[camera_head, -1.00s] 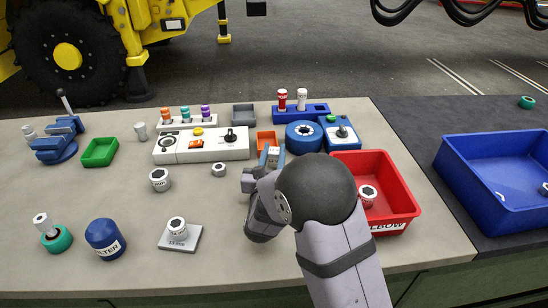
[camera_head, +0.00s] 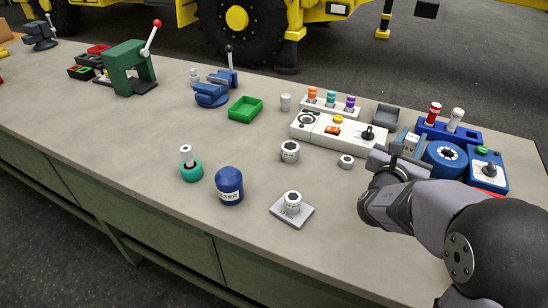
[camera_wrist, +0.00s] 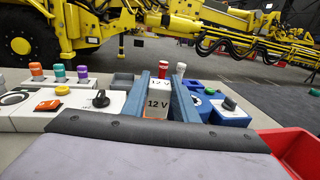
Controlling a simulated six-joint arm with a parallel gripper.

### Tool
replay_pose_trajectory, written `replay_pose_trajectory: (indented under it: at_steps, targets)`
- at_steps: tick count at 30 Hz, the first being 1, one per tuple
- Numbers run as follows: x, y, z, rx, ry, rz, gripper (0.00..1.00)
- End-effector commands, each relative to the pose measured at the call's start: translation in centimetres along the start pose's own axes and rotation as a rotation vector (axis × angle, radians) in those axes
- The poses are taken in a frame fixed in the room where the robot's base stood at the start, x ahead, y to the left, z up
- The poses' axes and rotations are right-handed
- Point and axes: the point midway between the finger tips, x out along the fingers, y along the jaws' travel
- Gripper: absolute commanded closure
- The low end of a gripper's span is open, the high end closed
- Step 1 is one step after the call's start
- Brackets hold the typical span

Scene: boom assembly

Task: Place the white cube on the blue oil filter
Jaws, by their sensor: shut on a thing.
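The white cube (camera_wrist: 157,103), marked "12 V", is held between the two blue fingers of my gripper (camera_wrist: 159,80) in the wrist view. In the head view the cube (camera_head: 410,141) shows between the fingers of my gripper (camera_head: 408,146), right of the white switch panel. The blue oil filter (camera_head: 229,185) stands upright on the bench, left of and nearer than my gripper. It has a rounded top and a white label, and nothing rests on it. My gripper is well apart from it.
A teal-based part (camera_head: 191,171) stands left of the filter, and a grey plate (camera_head: 280,212) with a white nut lies to its right. Another nut (camera_head: 289,152) and the switch panel (camera_head: 340,130) are between filter and gripper. The bench front left is clear.

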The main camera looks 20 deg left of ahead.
Motion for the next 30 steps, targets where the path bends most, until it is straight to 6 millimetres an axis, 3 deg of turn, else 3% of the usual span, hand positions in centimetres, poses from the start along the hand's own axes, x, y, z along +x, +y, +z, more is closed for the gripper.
replay_pose_trajectory:
  at_steps: [5,11,21,27,30]
  targets:
    - [-2.1,4.9,0.7,0.0,-0.001,0.092,0.96]
    - [-6.6,12.7,1.5,0.0,-0.001,0.249,0.96]
    - [-17.5,25.2,3.7,0.002,0.0,0.529,0.96]
    - [-25.0,30.8,5.5,0.001,-0.001,0.667,0.96]
    - [-28.1,32.6,6.3,0.001,-0.001,0.711,0.96]
